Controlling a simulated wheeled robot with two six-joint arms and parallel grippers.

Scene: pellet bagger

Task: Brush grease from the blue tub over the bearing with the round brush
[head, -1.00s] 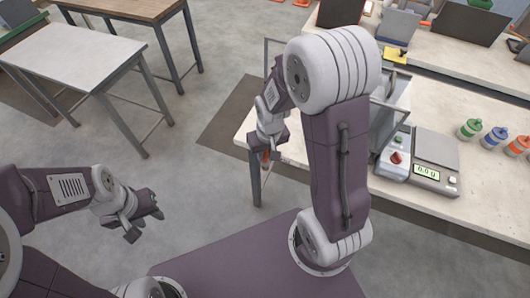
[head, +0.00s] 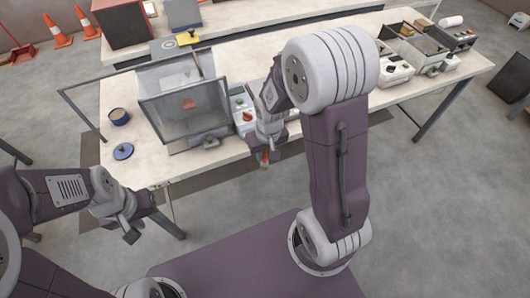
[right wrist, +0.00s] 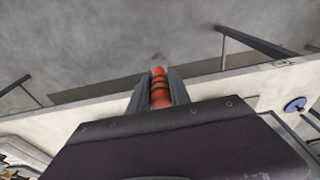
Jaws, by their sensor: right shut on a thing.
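The blue tub (head: 119,116) stands open at the left end of the long bench, with brownish contents. Its blue lid (head: 123,151) lies on the bench in front of it and also shows in the right wrist view (right wrist: 295,105). My right gripper (head: 265,153) is shut on the orange, dark-banded handle of the brush (right wrist: 158,88), near the bench's front edge, right of the tub. The bristles are not clear. My left gripper (head: 142,218) appears open and empty, in front of the bench. I cannot make out the bearing for certain.
A machine with a clear guard (head: 188,112) stands between the tub and my right gripper, with a reddish part behind the guard. A control box (head: 243,108) with a red knob is beside it. Floor in front is clear.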

